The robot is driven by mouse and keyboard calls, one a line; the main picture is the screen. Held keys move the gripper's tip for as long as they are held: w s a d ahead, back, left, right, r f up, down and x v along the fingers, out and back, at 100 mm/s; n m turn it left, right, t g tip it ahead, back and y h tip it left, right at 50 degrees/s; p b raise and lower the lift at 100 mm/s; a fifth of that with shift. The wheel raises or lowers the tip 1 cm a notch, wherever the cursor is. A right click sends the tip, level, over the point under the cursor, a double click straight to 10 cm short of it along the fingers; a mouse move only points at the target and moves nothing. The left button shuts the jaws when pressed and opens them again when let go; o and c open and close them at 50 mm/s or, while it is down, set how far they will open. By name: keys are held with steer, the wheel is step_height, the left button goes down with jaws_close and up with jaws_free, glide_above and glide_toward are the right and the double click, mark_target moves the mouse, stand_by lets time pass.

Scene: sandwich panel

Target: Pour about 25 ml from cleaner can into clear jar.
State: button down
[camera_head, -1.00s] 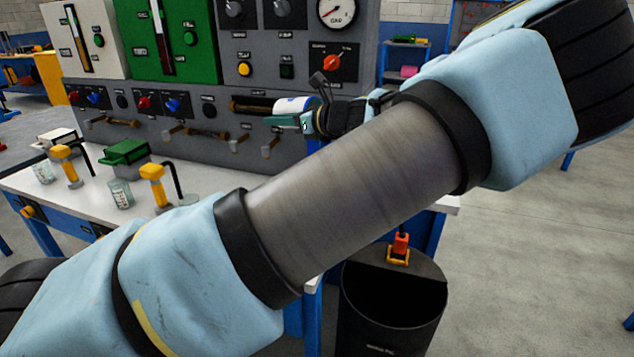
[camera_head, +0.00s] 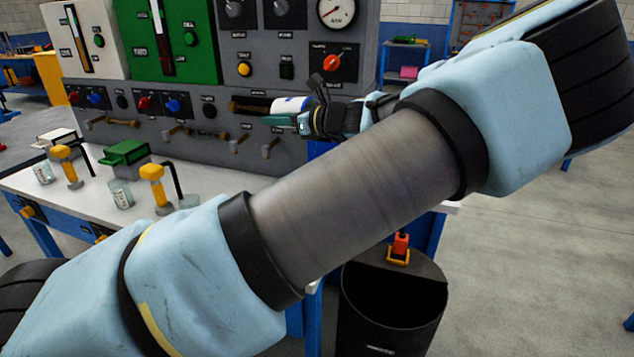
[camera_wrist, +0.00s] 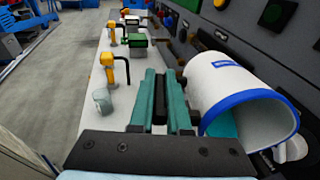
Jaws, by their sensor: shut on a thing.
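The cleaner can (camera_wrist: 225,85) is white with blue rims. In the wrist view it lies steeply tipped to the right of my gripper (camera_wrist: 160,95), its open mouth toward the camera, with a teal patch inside. My gripper is shut on it; the exact grip is hard to make out. In the head view, the can (camera_head: 288,105) and my gripper (camera_head: 285,122) are small, in front of the panel. A clear jar (camera_wrist: 101,99) stands upright on the bench, below and left of the gripper in the wrist view, apart from the can. Any liquid level in it is unclear.
Other glass vessels (camera_head: 121,195) stand on the white bench (camera_head: 85,217) near yellow pumps (camera_head: 153,187) and a green box (camera_head: 125,152). The grey control panel (camera_head: 215,110) with knobs and handles rises close behind. My arm hides the bench's right part. A black bin (camera_head: 392,320) stands below.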

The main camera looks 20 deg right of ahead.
steer(key=shift+a+r, duration=0.15)
steer(key=shift+a, duration=0.1)
stand_by(0.8)
